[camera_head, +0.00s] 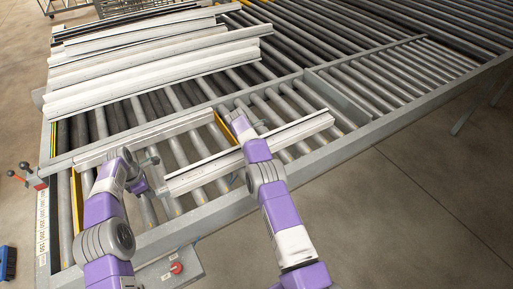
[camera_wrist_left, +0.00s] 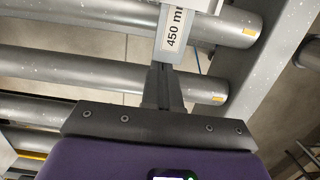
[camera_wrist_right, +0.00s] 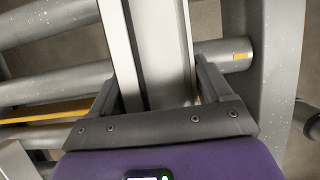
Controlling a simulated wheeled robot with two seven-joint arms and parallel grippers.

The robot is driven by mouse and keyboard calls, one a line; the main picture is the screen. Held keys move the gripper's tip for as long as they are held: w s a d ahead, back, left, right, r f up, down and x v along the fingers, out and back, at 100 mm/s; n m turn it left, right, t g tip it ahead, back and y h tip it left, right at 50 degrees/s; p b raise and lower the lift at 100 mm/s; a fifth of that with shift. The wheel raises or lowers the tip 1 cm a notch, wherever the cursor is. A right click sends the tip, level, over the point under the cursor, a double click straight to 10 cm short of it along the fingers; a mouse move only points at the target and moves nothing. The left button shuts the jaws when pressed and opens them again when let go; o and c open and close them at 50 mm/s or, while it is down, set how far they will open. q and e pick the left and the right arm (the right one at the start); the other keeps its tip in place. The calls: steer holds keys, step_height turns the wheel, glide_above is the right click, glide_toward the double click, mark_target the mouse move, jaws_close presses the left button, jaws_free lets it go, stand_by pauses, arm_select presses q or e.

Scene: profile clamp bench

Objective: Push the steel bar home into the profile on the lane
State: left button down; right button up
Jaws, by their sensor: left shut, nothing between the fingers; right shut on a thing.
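The white profile (camera_head: 300,130) lies slantwise on the roller lane, and its near end points toward my left gripper. In the left wrist view the steel bar (camera_wrist_left: 171,45), a grey strip with a "450 mm" label, sticks out of the white profile end (camera_wrist_left: 197,4). My left gripper (camera_wrist_left: 163,92) is shut and empty, its fingertips at the bar's outer end; whether they touch I cannot tell. My right gripper (camera_wrist_right: 155,75) is shut across the profile (camera_wrist_right: 160,45), one finger on each side. How deep the bar sits inside the profile is hidden.
Several long white profiles (camera_head: 150,60) lie stacked on the rollers at the back left. Rollers to the right (camera_head: 400,70) are bare.

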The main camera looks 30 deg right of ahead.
mark_target(160, 190)
arm_select(q)
steer(key=shift+d, duration=1.65)
steer(key=shift+d, duration=0.85)
steer(key=shift+a+r, duration=0.15)
steer(key=shift+a, duration=0.7)
arm_select(e)
steer(key=o, duration=1.8)
steer(key=v, duration=0.7)
steer(key=shift+a+r+b, duration=0.15)
steer(key=shift+r+b, duration=0.1)
steer(key=shift+b, duration=0.1)
arm_select(q)
step_height(160, 190, up, 9)
steer(key=a, duration=0.1)
steer(key=shift+a, duration=0.1)
